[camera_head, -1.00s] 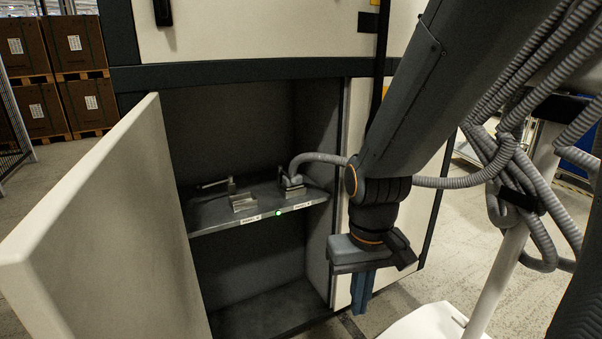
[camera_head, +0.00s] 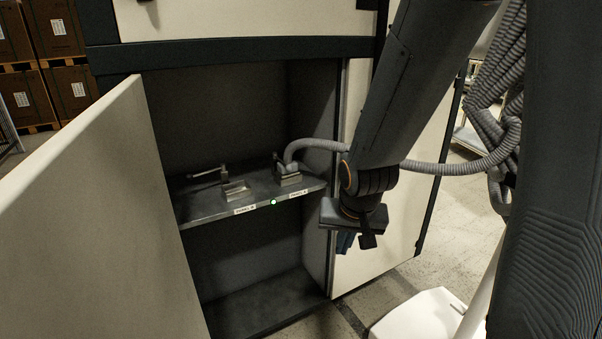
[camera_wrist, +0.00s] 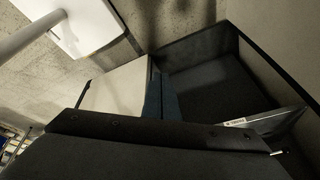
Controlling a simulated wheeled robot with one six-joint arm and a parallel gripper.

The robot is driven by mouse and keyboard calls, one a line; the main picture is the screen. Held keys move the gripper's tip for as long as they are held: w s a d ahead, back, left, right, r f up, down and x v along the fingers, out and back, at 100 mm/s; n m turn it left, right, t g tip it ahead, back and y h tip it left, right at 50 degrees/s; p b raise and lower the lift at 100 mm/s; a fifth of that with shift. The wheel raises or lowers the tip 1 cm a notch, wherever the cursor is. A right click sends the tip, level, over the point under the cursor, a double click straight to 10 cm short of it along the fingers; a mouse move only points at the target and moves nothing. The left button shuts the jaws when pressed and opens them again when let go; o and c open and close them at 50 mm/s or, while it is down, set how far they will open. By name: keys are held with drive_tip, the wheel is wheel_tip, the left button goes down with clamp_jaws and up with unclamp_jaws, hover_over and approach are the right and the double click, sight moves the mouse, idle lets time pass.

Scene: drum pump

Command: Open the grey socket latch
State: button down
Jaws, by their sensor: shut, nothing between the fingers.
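Two grey metal sockets stand on the shelf inside the open cabinet. The left socket (camera_head: 236,191) looks empty, with a lever latch (camera_head: 208,174) sticking out to the left behind it. The right socket (camera_head: 291,178) has the elbow end of a grey hose (camera_head: 312,146) on it; its latch is too small to make out. My gripper (camera_head: 345,243) hangs in front of the cabinet's right side, right of and nearer than the sockets, touching neither. Its blue fingers (camera_wrist: 160,97) are shut and empty in the wrist view. The sockets are not clear in the wrist view.
The cabinet door (camera_head: 95,215) stands open at the left. The shelf (camera_head: 205,213) carries two labels and a small light (camera_head: 273,202) on its front edge. The grey hose runs right, behind my arm. Boxes (camera_head: 60,90) stand at the far left.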

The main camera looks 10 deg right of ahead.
drive_tip(key=w+d+r+m+t+y+b, duration=0.1)
drive_tip(key=w+m+t, duration=0.4)
drive_tip(key=w, duration=0.6)
drive_tip(key=w+d+r+m+t+y+b, duration=0.1)
drive_tip(key=w+r+m+t+y+b, duration=0.1)
drive_tip(key=w+m+t, duration=0.3)
drive_tip(key=shift+w+d+r+t, duration=0.4)
drive_tip(key=shift+w+r+t, duration=0.8)
drive_tip(key=shift+w, duration=1.65)
drive_tip(key=shift+f+t, duration=0.3)
drive_tip(key=shift+f, duration=0.1)
drive_tip(key=w+a+f+p, duration=0.1)
drive_tip(key=w+a, duration=0.4)
drive_tip(key=w, duration=0.5)
drive_tip(key=shift+a+p, duration=0.2)
drive_tip(key=shift+p, duration=0.15)
drive_tip(key=shift+w+a+f+m, duration=0.1)
drive_tip(key=shift+m, duration=0.2)
